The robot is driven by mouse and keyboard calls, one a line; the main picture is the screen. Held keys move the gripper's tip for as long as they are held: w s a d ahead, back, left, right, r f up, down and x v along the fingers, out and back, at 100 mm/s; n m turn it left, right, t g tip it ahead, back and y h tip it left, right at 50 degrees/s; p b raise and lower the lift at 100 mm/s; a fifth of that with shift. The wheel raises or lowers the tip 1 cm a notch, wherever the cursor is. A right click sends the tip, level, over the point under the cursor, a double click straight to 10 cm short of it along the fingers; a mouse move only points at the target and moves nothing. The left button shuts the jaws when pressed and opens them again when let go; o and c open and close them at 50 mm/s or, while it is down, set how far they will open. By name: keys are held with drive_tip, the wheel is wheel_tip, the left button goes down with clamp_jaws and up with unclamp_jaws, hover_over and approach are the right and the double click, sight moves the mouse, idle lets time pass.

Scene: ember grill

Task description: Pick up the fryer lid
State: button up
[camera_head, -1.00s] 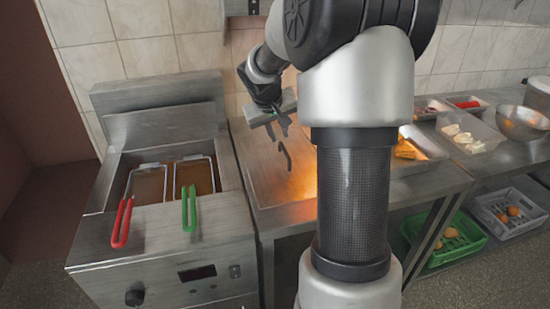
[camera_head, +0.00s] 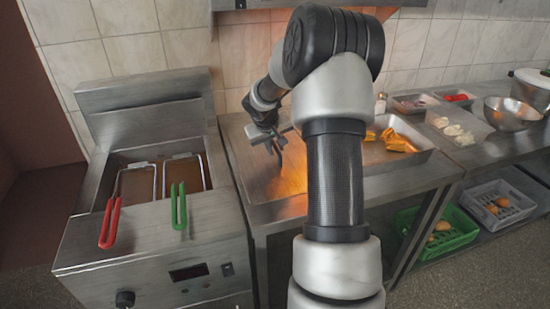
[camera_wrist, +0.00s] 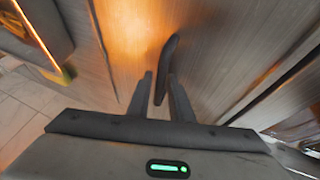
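The fryer lid (camera_head: 246,178) looks like a flat metal plate lying on the counter right of the fryer; my arm hides part of it. Its dark curved handle (camera_wrist: 169,58) stands up from the plate in the wrist view. My gripper (camera_head: 275,150) is over the handle, pointing down. In the wrist view my gripper (camera_wrist: 160,78) is open, with one finger on each side of the handle. Whether a finger touches the handle, I cannot tell.
The fryer (camera_head: 150,235) stands at left with a red-handled basket (camera_head: 134,186) and a green-handled basket (camera_head: 187,176). A tray of orange food (camera_head: 425,155) lies right of my arm. The tiled wall (camera_head: 165,55) rises behind.

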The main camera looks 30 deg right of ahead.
drive_tip(key=shift+r, duration=0.15)
clamp_jaws()
